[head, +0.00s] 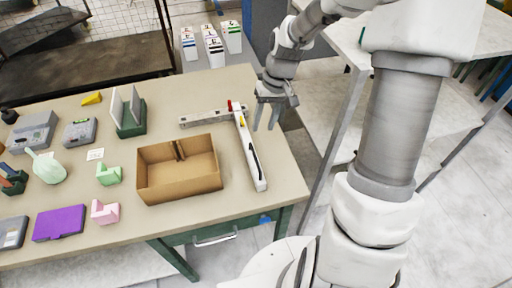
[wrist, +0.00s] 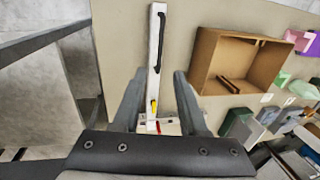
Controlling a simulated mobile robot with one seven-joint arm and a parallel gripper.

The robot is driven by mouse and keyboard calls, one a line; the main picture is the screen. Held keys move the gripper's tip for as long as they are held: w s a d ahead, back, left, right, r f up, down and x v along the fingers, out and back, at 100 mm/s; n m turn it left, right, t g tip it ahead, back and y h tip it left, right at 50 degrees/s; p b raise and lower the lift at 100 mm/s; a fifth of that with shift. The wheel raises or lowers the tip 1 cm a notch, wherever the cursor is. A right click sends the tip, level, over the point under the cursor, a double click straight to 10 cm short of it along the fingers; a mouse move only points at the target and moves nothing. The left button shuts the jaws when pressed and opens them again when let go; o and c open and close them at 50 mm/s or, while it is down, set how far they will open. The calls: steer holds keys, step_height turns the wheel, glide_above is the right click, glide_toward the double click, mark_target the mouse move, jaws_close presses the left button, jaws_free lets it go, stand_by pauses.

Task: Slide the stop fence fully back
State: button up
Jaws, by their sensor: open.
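A long white bar (head: 252,155) with a dark handle strip lies near the table's right edge. At its far end it meets a shorter grey rail (head: 203,117), with a small red part (head: 230,105) and a yellow part (head: 242,119) near the join. Which piece is the stop fence I cannot tell for sure. My gripper (head: 268,116) is open and empty, fingers down, just right of the bar's far end. In the wrist view the bar (wrist: 155,72) runs away between the fingers of my gripper (wrist: 157,85); the rail is partly hidden.
An open cardboard box (head: 180,190) stands left of the bar. A green holder (head: 130,127), a purple case (head: 59,222) and several small items lie farther left. Labelled binders (head: 213,45) stand behind the table. A metal-framed shelf (head: 350,110) is at right.

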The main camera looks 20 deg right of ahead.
steer(key=f, duration=0.3)
steer(key=a+f, duration=0.1)
steer(key=f, duration=0.3)
steer(key=a+f, duration=0.1)
steer(key=f, duration=0.3)
steer(key=shift+a+f, duration=0.1)
jaws_close()
stand_by(1.1)
